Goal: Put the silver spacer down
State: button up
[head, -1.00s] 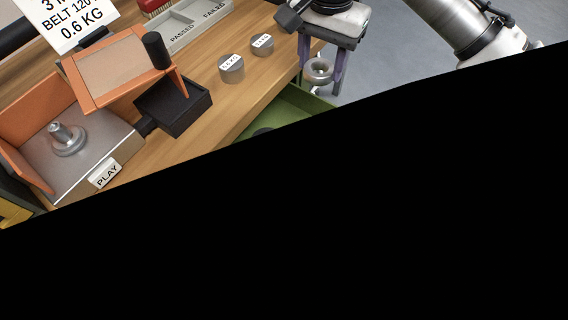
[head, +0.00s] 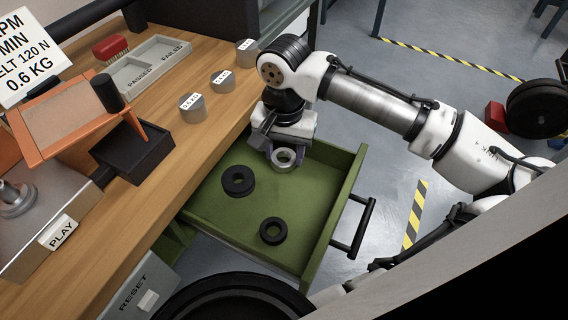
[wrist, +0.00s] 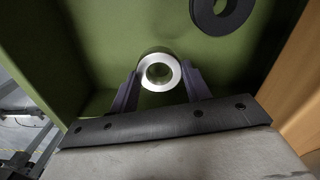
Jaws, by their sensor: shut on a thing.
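The silver spacer (head: 284,158) is a short metal ring. My gripper (head: 283,152) is shut on it, over the far end of the open green drawer (head: 305,215). In the wrist view the silver spacer (wrist: 160,72) sits between the two fingers of my gripper (wrist: 160,84), with the green drawer floor behind it. I cannot tell whether it touches the floor. Two black rings lie in the drawer: one (head: 238,180) to the left of the spacer and one (head: 273,231) nearer the front.
Metal weights (head: 192,107) stand along the wooden bench (head: 160,195) edge beside the drawer. A grey tray (head: 146,66) marked PASSED and FAILED lies behind them. A black open box (head: 133,152) stands left. The middle of the drawer floor is bare.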

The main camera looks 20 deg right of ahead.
jog(key=shift+f, duration=2.2)
jog(key=o, duration=1.1)
jog(key=shift+f+b, duration=0.15)
jog(key=shift+b, duration=0.15)
notch_tip(320, 180, up, 12)
jog(key=shift+r+p, duration=0.2)
jog(key=shift+p, duration=0.5)
